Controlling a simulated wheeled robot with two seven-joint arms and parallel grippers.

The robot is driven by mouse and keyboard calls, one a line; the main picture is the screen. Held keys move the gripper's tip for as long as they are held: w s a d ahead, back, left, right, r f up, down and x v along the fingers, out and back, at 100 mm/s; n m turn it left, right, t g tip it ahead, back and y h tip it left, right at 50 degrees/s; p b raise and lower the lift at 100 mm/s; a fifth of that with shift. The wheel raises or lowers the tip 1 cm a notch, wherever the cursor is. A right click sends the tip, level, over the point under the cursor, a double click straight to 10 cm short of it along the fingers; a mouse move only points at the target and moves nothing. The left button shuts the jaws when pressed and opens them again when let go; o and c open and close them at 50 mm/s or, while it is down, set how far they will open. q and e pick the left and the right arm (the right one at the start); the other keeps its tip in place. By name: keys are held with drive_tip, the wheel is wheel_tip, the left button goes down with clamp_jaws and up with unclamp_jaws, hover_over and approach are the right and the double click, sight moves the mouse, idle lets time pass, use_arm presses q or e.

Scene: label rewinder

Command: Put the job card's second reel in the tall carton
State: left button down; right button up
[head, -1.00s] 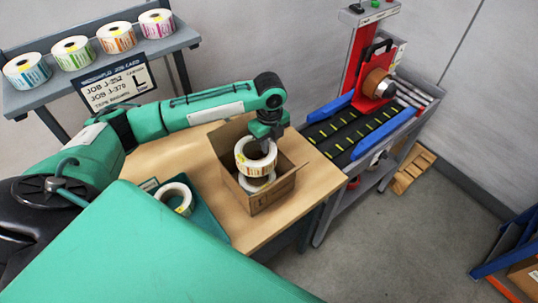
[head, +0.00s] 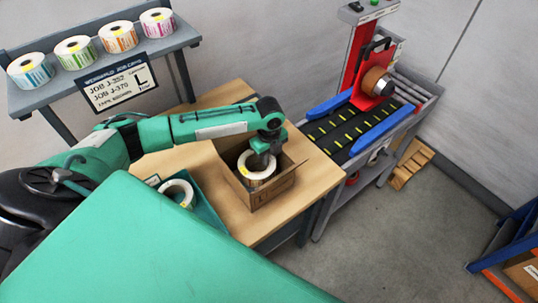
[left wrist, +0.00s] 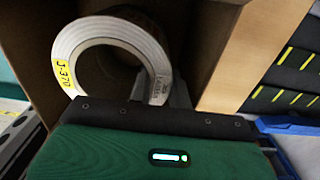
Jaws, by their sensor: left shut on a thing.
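My left gripper (head: 266,160) is shut on a white label reel (head: 254,175) and holds it inside the open cardboard carton (head: 272,193) on the wooden table. In the left wrist view this reel (left wrist: 75,45) bears a yellow tag reading J-370, and the carton wall (left wrist: 215,35) stands around it. What lies under the held reel is hidden now. The job card (head: 120,88) lists JOB J-352, then JOB J-370, with a large L. Another white reel (head: 176,190) sits in the green tray (head: 208,213) left of the carton. My right gripper is out of view.
Several coloured label reels, one of them blue-green (head: 30,70), stand on the grey shelf (head: 110,66) at the back left. The rewinder (head: 372,85) with its blue-railed belt (head: 350,130) stands right of the table. The wooden tabletop (head: 215,180) is bare between tray and carton.

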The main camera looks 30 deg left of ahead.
use_arm(q)
drive_tip(key=shift+f, duration=0.3)
drive_tip(key=c, duration=1.6)
unclamp_jaws()
drive_tip(key=shift+r, duration=0.55)
wheel_tip(320, 180, up, 12)
drive_tip(key=b, duration=0.4)
